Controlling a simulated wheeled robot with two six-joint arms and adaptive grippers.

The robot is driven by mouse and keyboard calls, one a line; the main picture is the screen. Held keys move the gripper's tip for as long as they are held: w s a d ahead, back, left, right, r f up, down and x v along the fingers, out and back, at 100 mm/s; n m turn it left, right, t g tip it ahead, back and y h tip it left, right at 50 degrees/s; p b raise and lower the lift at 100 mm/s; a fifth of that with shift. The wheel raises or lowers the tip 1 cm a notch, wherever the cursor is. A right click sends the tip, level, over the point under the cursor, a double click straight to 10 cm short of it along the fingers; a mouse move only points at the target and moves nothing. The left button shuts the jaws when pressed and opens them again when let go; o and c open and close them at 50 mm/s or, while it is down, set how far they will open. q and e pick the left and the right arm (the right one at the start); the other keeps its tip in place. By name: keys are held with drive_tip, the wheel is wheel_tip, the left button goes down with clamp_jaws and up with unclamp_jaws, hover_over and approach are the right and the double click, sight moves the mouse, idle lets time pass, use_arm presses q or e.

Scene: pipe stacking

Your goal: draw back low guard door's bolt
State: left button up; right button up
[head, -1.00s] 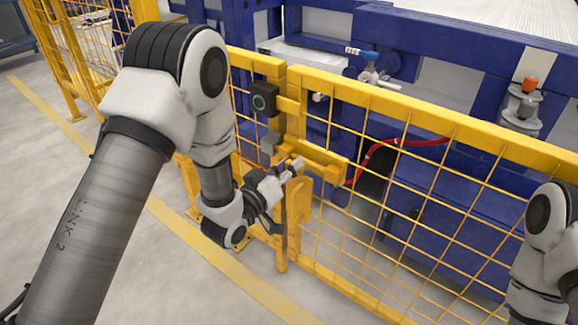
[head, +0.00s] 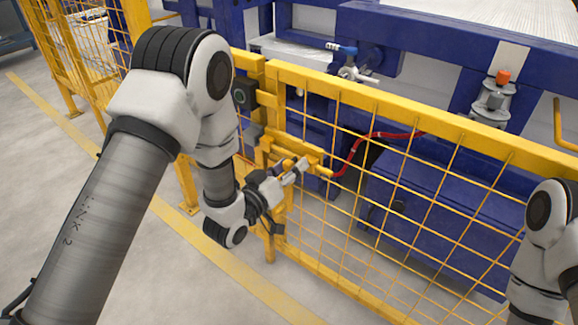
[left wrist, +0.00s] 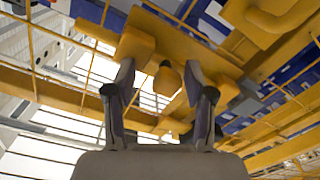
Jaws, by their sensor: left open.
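The low guard door (head: 400,170) is a yellow mesh panel with a yellow top rail. Its bolt (head: 312,153) is a yellow bar assembly near the door's left post. My left gripper (head: 297,170) is at the bolt, in front of the door, and hides part of it. In the left wrist view the two dark fingers (left wrist: 163,100) are spread apart. A rounded yellow knob (left wrist: 168,78) shows in the gap between them; I cannot tell whether either finger touches it. My right arm shows at the right edge, but its gripper is out of view.
Blue machinery (head: 420,205) with a red hose (head: 355,150) stands behind the mesh.

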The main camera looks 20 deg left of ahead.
use_arm(q)
drive_tip(key=shift+s+a, duration=0.1)
drive_tip(key=shift+a, duration=0.05)
drive_tip(key=v, duration=0.7)
drive_tip(key=shift+s, duration=0.15)
